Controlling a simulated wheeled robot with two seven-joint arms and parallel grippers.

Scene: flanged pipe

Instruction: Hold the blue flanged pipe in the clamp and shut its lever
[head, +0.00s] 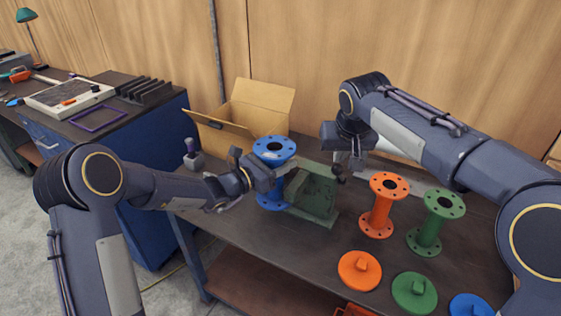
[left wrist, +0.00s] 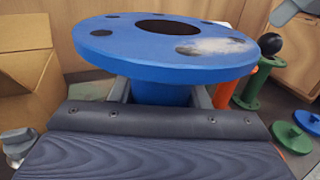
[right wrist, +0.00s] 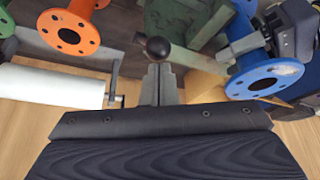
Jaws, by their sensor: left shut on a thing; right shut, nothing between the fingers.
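The blue flanged pipe (head: 274,146) is upright at the left side of the green clamp (head: 316,196); whether it sits inside the jaws is hidden. My left gripper (head: 274,178) is shut on its tube just under the top flange, which fills the left wrist view (left wrist: 165,45). The clamp's black ball knob (right wrist: 157,47) is directly before the fingertips of my right gripper (right wrist: 157,84). That gripper is shut and empty, and I cannot tell whether it touches the knob. The knob also shows in the left wrist view (left wrist: 270,44).
An orange flanged pipe (head: 382,205) and a green one (head: 430,230) stand right of the clamp. Orange (head: 360,270), green (head: 414,292) and blue (head: 470,306) discs lie in front. An open cardboard box (head: 228,142) is behind. A white roll (right wrist: 50,86) lies near my right gripper.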

